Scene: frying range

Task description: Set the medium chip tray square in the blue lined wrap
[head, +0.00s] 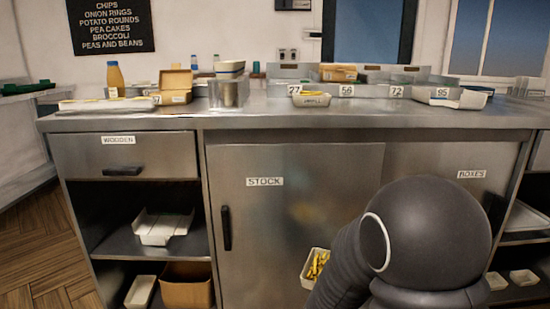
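A pale tray of yellow chips (316,265) shows low in front of the STOCK cupboard door, partly hidden by my dark arm. I cannot tell its size or what holds it up. A white open wrap or tray (450,98) lies at the 95 label on the right of the counter, with something blue at its back edge; I cannot tell if this is the blue lined wrap. Another flat white wrap or sheet (107,104) lies on the left of the counter. My gripper is not in view; the arm's rounded joint fills the lower right.
The steel counter (390,117) has a clear front strip. A small labelled tray (311,99) stands near the 27 label. Boxes (175,82), a sauce bottle (115,76) and a steel container (229,93) stand on the left. Open shelves below hold white trays (163,227).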

